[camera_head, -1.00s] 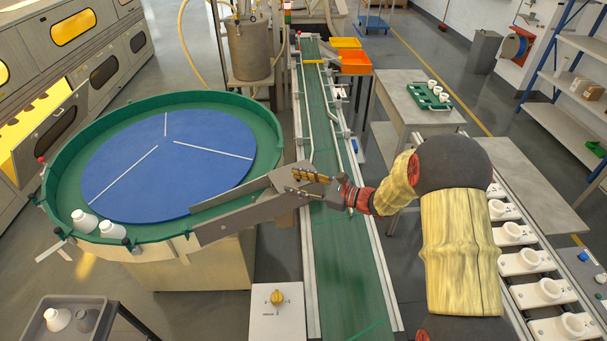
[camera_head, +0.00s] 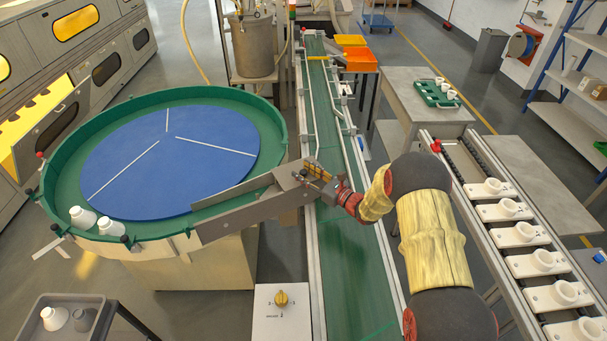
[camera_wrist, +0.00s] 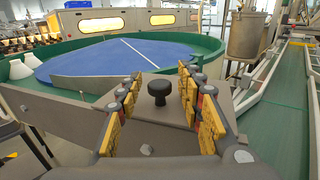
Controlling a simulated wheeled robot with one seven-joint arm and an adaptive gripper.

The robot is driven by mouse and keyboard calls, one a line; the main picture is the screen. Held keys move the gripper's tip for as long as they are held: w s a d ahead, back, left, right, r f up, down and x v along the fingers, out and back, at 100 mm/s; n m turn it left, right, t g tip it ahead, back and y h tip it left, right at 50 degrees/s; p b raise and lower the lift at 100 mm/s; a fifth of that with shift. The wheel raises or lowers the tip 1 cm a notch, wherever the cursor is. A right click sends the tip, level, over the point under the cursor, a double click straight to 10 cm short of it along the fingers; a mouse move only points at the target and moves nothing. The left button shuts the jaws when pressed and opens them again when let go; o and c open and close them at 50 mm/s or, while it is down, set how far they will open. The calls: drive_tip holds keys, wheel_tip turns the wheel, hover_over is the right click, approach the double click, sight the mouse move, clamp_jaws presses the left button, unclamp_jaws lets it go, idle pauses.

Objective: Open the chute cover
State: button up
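The chute (camera_head: 240,212) is a grey metal trough running from the turntable rim to the conveyor. A flat grey cover plate (camera_wrist: 150,135) with a black knob (camera_wrist: 158,93) shows in the wrist view and looks closed. My gripper (camera_head: 312,172) is at the chute's conveyor end. In the wrist view my gripper (camera_wrist: 160,100) is open, its yellow-padded fingers on either side of the knob with gaps. I cannot tell how far the fingertips are from the knob in height. The knob is hidden by my gripper in the head view.
The blue turntable (camera_head: 165,155) has a green rim and white bottles (camera_head: 95,222) at its near left edge. The green conveyor (camera_head: 345,260) runs beside the chute. A dial box (camera_head: 281,312) stands near the front. A rack of white sockets (camera_head: 520,235) is at right.

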drive_tip(key=shift+w+a, duration=0.15)
drive_tip(key=shift+r, duration=0.1)
drive_tip(key=shift+c, duration=0.7)
drive_tip(key=c, duration=0.7)
clamp_jaws()
